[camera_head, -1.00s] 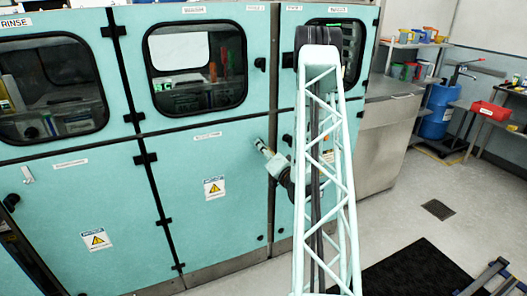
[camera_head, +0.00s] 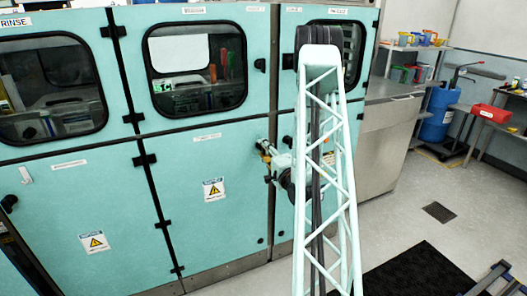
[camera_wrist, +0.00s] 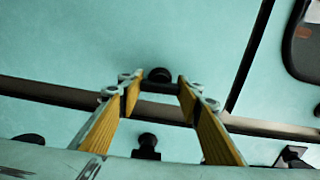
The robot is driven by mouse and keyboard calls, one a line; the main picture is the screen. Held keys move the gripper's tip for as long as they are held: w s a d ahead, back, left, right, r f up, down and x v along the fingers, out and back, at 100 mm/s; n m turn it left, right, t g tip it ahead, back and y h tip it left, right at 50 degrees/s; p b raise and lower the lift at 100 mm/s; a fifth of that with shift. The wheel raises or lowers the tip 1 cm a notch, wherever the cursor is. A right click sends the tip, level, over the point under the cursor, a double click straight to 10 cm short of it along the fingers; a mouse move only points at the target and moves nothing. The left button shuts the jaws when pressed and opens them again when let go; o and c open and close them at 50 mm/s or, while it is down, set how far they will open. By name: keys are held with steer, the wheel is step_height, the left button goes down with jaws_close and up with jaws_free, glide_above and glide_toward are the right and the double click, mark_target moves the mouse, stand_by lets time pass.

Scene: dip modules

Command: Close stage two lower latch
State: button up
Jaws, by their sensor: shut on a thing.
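The stage two lower door (camera_head: 215,190) is the teal panel with a warning sign, and it sits flush under the windowed upper door. In the head view my gripper (camera_head: 262,147) is at that door's upper right corner and hides the latch there. In the wrist view a black latch knob (camera_wrist: 160,75) sits on the teal panel, between the tips of my gripper's yellow-padded fingers (camera_wrist: 158,88). The fingers are shut on it, some way apart. I cannot tell from the knob which way the latch is turned.
More black knobs show near the seam in the wrist view, one between the fingers' bases (camera_wrist: 148,145). An upper latch (camera_head: 260,65) sits beside the upper window. A steel counter (camera_head: 385,110), blue drum (camera_head: 438,112) and red bin (camera_head: 492,113) stand right.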

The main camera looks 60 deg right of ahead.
steer(key=shift+m, duration=0.4)
steer(key=o, duration=0.9)
steer(key=shift+s+a, duration=0.1)
steer(key=shift+v, duration=5.85)
